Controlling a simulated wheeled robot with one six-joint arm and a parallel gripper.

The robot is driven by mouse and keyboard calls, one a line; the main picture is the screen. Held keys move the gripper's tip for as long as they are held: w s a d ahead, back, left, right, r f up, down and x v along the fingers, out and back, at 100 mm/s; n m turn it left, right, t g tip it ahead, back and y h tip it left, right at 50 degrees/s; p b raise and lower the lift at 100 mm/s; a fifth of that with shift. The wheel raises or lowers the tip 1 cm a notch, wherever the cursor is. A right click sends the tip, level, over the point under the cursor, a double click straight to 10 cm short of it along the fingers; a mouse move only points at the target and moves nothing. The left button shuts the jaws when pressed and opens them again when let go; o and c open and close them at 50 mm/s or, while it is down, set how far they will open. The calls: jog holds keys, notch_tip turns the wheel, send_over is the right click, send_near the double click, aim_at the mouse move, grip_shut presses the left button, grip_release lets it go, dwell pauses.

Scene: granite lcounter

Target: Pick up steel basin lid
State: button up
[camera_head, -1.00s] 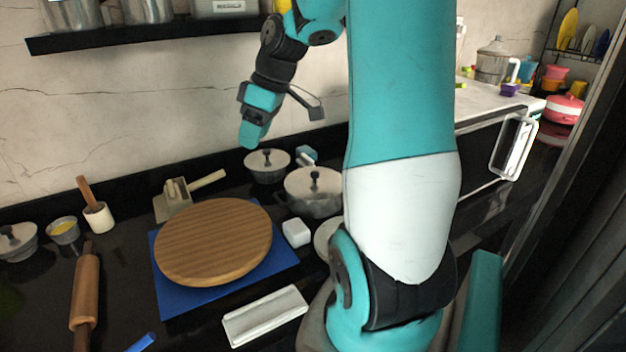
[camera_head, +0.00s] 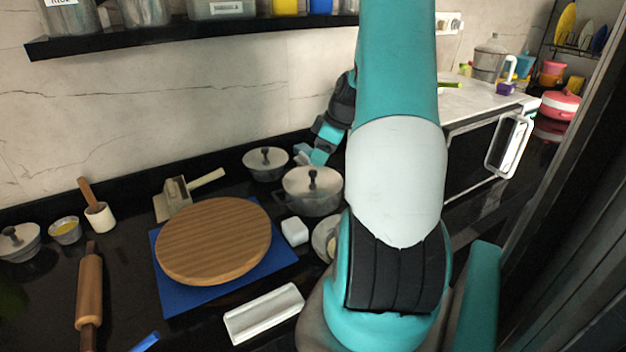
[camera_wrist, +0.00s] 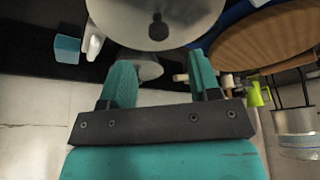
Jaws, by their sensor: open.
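Several lidded steel pots are in view, and I cannot tell which lid the task names. The larger pot's grey lid (camera_head: 312,180), with a dark knob, lies flat on its pot; it also fills the top of the wrist view (camera_wrist: 130,18). A smaller lidded pot (camera_head: 265,158) stands to its left and behind. My gripper (camera_head: 319,157) is just behind the larger lid in the head view, partly hidden by my arm. In the wrist view my gripper (camera_wrist: 161,80) is open, with a smaller grey disc partly hidden between its fingers.
A round wooden board (camera_head: 213,240) lies on a blue mat (camera_head: 180,298). A white block (camera_head: 294,231) sits beside the larger pot. A dustpan (camera_head: 174,198) is near the back wall. Another lidded pot (camera_head: 18,240) stands far left. A shelf (camera_head: 190,34) overhangs the counter.

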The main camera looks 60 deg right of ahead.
aim_at(313, 172)
jog(key=shift+p+x, duration=0.85)
jog(key=shift+x, duration=2.35)
jog(key=shift+s+d, duration=0.1)
jog(key=shift+s, duration=0.1)
jog(key=c, duration=1)
